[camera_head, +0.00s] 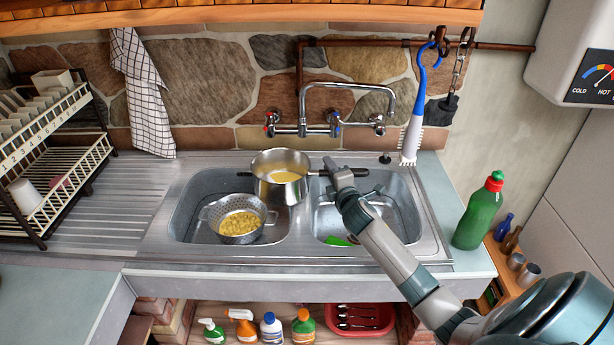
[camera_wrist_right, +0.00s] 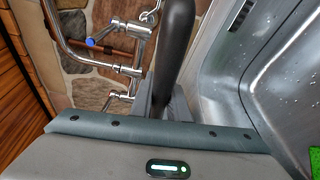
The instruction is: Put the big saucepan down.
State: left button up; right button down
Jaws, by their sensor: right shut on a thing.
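The big saucepan (camera_head: 284,192) is a steel pot with yellowish liquid in it, over the back of the left sink basin in the head view. It looks upright. Its dark handle points right, and my right gripper (camera_head: 331,170) is shut on that handle. The handle (camera_wrist_right: 175,55) also runs up between the fingers in the right wrist view. Whether the pan's base touches anything is not clear. My left gripper is not in view.
A colander (camera_head: 239,219) with yellow food stands in the left basin (camera_head: 185,215), in front of the saucepan. The right basin (camera_head: 405,205) holds a green item (camera_head: 337,241). The tap (camera_head: 335,90) rises behind. The ridged drainboard (camera_head: 100,215) at left has free room. A green bottle (camera_head: 480,212) stands right.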

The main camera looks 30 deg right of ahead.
aim_at(284, 194)
pick_arm(q)
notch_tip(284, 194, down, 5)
jog(key=b, duration=0.5)
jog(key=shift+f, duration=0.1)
pick_arm(e)
jog(key=s+a+r+n+y, duration=0.1)
jog(key=s+a, duration=0.4)
jog(key=a, duration=0.5)
jog(key=s+a+r+n+y, duration=0.1)
jog(key=s+a, duration=0.4)
jog(key=a, duration=0.6)
jog(key=s+a+r+n+y, duration=0.1)
jog(key=s+a+r+y, duration=0.2)
jog(key=s+a, duration=0.3)
jog(key=a, duration=0.4)
jog(key=shift+a+r+n+t, duration=0.2)
jog(key=shift+a+n+t, duration=0.1)
jog(key=shift+a+t, duration=0.1)
